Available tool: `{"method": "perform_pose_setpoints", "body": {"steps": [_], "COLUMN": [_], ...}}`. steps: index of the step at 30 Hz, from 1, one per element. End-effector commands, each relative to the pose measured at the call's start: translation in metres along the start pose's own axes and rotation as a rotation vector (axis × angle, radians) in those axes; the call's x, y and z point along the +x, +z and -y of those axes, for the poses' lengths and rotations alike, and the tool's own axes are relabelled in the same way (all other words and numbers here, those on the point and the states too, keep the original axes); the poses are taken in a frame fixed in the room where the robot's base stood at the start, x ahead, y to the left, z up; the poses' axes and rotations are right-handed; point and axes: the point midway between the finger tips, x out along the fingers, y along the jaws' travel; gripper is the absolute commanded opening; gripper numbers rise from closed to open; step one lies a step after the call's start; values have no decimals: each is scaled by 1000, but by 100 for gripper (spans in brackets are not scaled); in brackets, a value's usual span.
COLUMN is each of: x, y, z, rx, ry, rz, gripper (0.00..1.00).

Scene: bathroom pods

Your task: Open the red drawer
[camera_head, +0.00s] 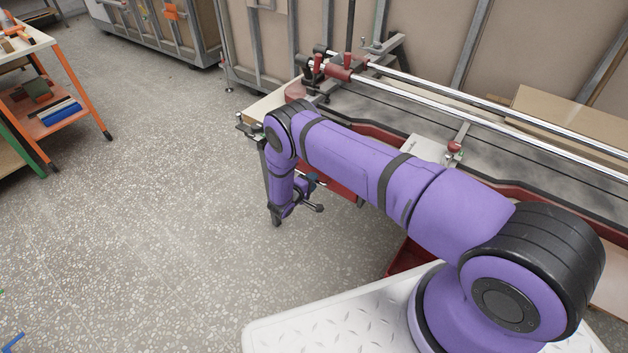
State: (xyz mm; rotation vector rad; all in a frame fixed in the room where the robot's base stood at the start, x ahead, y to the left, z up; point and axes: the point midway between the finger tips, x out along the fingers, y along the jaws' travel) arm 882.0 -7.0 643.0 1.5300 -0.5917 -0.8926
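A red panel (343,183) shows below the edge of the machine table, just right of my wrist. Another red part (407,256) shows lower down, between my arm and my base. Either may belong to the red drawer; my purple arm hides much of this side, and I see no clear handle. My gripper (316,194) is at the end of the bent-down arm, in front of the table's left end. Its dark parts are small, and I cannot tell whether it is open or shut. I see nothing clearly held in it.
The machine table (395,112) carries long metal rails (430,95) and red clamps. A small orange-legged shelf table (55,105) stands at the far left. Wheeled panel racks (165,30) line the back. The speckled floor (150,200) to the left is clear.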

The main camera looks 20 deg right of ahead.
Motion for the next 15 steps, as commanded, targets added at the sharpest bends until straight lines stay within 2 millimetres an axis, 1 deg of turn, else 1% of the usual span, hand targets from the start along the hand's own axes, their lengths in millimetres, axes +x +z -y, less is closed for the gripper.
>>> {"method": "perform_pose_setpoints", "body": {"steps": [1,3,6,15], "x": [6,11,16,17], "y": [0,0,0,0], "z": [0,0,0,0], "rx": [2,2,1,1], "ry": [0,-1,-1,0], "rz": [1,1,0,-1], "gripper": [39,39,39,39]}}
